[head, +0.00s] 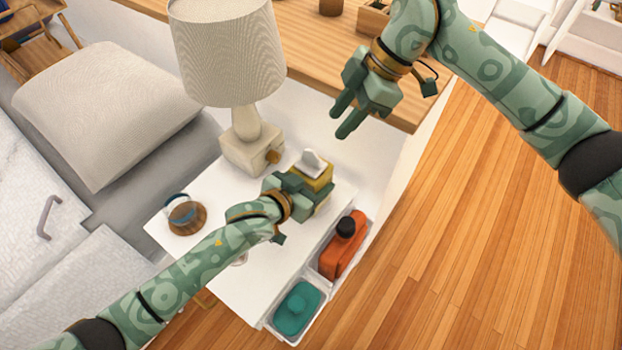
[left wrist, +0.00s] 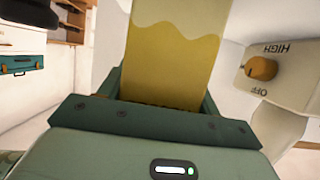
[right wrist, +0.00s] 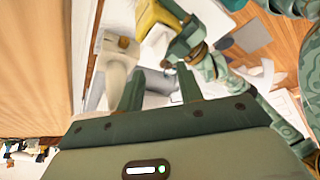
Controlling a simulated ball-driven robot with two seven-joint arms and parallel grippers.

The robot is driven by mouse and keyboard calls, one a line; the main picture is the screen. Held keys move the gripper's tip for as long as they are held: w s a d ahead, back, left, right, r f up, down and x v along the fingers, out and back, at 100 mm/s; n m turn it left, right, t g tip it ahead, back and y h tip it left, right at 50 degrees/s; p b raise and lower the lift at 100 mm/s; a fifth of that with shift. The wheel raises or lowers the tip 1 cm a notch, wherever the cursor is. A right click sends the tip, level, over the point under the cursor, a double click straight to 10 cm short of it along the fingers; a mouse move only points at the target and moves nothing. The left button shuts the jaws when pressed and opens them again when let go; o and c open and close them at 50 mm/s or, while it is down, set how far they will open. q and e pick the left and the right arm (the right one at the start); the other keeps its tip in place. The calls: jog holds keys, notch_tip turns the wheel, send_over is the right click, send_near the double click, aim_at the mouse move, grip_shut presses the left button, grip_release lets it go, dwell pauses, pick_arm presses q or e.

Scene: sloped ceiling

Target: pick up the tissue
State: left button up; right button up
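The tissue box is yellow with a white tissue (head: 312,161) sticking out of its top. The box (head: 322,176) is at the white nightstand's back right; I cannot tell whether it touches the top. My left gripper (head: 306,192) has a finger on either side of the box with no clear gap, so it looks shut on it. The yellow wall (left wrist: 170,65) fills the space between its fingers in the left wrist view. My right gripper (head: 343,118) is open and empty, above and beyond the box. The box (right wrist: 152,16) also shows in the right wrist view.
A lamp (head: 228,50) with a knob on its base stands close behind the box. A glass-and-wood item (head: 186,214) sits on the nightstand (head: 225,262). Its open drawer holds an orange bottle (head: 343,245) and a teal container (head: 297,308). Wooden floor is clear at right.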

aim_at(304, 152)
jog(key=shift+c, duration=0.5)
jog(key=s+f+n+t+y, duration=0.1)
jog(key=s+f+n, duration=0.2)
jog(key=f+n, duration=0.1)
jog(key=s+d+f+n+t+y, duration=0.1)
jog(key=s+f+n+t, duration=0.1)
jog(key=s+f+n, duration=0.2)
jog(key=s+f+n+t+y, duration=0.1)
jog(key=s+f+n+y, duration=0.1)
jog(key=n, duration=0.4)
jog(key=shift+s+d+f+n+t, duration=0.1)
jog(key=shift+s+f+n+t, duration=0.1)
jog(key=shift+s+f, duration=0.3)
jog(key=shift+s+d+f+n+t, duration=0.1)
jog(key=shift+s+f+n+t, duration=0.15)
jog(key=shift+f, duration=0.45)
jog(key=w+r+n+t+y, duration=0.1)
jog(key=w+r+n+t, duration=0.5)
jog(key=n, duration=0.6)
jog(key=shift+g, duration=0.75)
jog(key=x, duration=0.5)
jog(key=shift+s+a+r, duration=0.1)
jog(key=shift+s+a, duration=0.25)
jog(key=shift+s, duration=0.05)
jog(key=x, duration=0.5)
jog(key=shift+s+a, duration=0.15)
jog(key=shift+a, duration=0.1)
grip_shut()
